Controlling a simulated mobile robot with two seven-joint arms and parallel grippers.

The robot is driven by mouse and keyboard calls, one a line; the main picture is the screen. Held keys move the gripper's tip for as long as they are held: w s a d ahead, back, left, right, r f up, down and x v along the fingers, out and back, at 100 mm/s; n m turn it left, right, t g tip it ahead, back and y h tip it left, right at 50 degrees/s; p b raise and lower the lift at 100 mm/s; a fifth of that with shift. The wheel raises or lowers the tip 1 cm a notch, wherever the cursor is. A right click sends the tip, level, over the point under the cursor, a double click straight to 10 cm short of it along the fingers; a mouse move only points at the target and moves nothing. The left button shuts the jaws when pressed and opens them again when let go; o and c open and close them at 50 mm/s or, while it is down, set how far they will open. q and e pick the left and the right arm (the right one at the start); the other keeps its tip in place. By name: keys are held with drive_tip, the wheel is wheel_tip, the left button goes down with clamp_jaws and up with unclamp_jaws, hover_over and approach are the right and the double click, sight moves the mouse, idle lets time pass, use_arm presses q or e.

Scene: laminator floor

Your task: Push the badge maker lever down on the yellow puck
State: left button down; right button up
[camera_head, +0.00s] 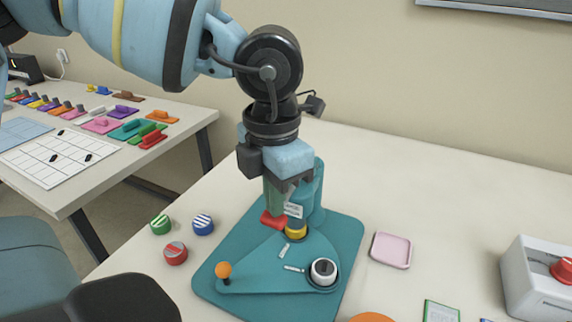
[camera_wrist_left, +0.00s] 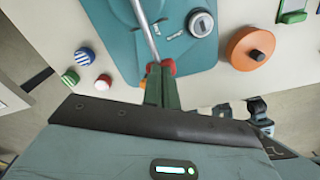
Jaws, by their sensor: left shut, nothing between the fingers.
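The badge maker has a teal base (camera_head: 345,235) on the white table, with an upright column behind my gripper. Its lever (camera_wrist_left: 146,32), a metal rod with a red grip (camera_head: 272,220), shows in the wrist view. My left gripper (camera_head: 273,205) is shut, its green fingers pointing down at the red grip; they look to be at or against it. In the wrist view the fingertips (camera_wrist_left: 162,72) overlap the red grip; contact is not certain. The yellow puck (camera_head: 296,232) sits under the press head, partly hidden. My right gripper is not in view.
A swing plate with an orange knob (camera_head: 223,269) carries a white-and-black puck (camera_head: 323,270). Green (camera_head: 160,224), blue (camera_head: 203,224) and red (camera_head: 175,253) pucks stand left of the base. A pink tray (camera_head: 391,250) and a red-button box (camera_head: 540,280) lie to the right.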

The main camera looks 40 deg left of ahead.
use_arm(q)
drive_tip(key=shift+r+p, duration=1.1)
drive_tip(key=shift+r, duration=1.2)
wheel_tip(320, 180, up, 6)
drive_tip(key=p, duration=0.2)
drive_tip(key=shift+r+p, duration=0.15)
drive_tip(key=shift+p, duration=0.25)
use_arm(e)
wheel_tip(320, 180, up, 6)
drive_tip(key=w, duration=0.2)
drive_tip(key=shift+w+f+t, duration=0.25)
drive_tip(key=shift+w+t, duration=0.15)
